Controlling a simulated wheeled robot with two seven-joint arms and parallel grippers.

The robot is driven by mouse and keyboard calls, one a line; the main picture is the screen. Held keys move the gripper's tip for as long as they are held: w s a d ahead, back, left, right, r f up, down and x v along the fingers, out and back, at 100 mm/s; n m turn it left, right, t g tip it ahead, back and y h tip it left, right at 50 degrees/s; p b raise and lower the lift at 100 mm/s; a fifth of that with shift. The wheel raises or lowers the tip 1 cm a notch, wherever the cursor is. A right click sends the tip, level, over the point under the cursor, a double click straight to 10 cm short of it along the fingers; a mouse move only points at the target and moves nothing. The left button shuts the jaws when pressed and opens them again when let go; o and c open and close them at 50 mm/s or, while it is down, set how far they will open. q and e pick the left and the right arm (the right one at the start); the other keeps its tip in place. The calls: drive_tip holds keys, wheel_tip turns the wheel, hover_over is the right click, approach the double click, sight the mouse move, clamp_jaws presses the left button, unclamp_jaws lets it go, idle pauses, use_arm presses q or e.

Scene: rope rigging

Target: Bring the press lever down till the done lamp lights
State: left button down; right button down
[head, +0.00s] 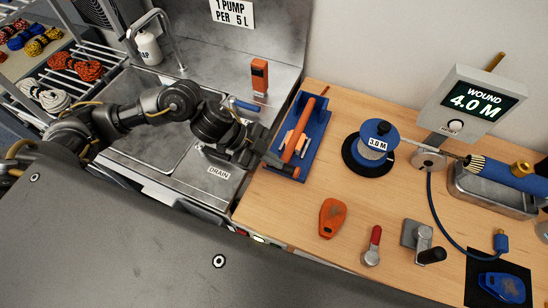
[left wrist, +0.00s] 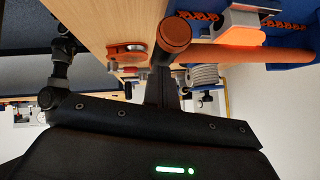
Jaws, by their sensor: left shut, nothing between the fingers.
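The press is a blue frame (head: 318,118) on the left part of the wooden bench, with a long orange lever (head: 304,132) across it. The lever's near end carries a rounded orange-brown knob (head: 293,171). In the left wrist view the knob (left wrist: 174,34) stands at the fingertips, and an orange bar (left wrist: 235,55) runs to the right from there. My left gripper (head: 279,162) is shut and empty, its tips right at the knob; I cannot tell whether they touch it. I cannot make out a done lamp for certain. My right gripper is not in view.
A blue spool (head: 378,142) stands right of the press, before a grey display (head: 470,103) reading "WOUND 4.0 M". An orange device (head: 332,218), a red-handled part (head: 373,246) and a crank (head: 423,243) lie along the front. A steel sink (head: 150,85) is left.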

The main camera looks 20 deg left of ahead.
use_arm(q)
drive_tip(key=shift+s+a+f, duration=0.1)
drive_tip(key=shift+s+f, duration=0.15)
drive_tip(key=shift+f, duration=0.2)
drive_tip(key=shift+r+p, duration=0.4)
drive_tip(key=shift+p, duration=0.1)
drive_tip(key=d+r+p+v, duration=0.1)
drive_tip(key=d+r+v, duration=0.1)
drive_tip(key=v, duration=1)
drive_tip(key=shift+a+r+p, duration=0.2)
drive_tip(key=shift+r+p, duration=0.2)
drive_tip(key=shift+w+d+f, duration=0.1)
drive_tip(key=shift+w, duration=0.05)
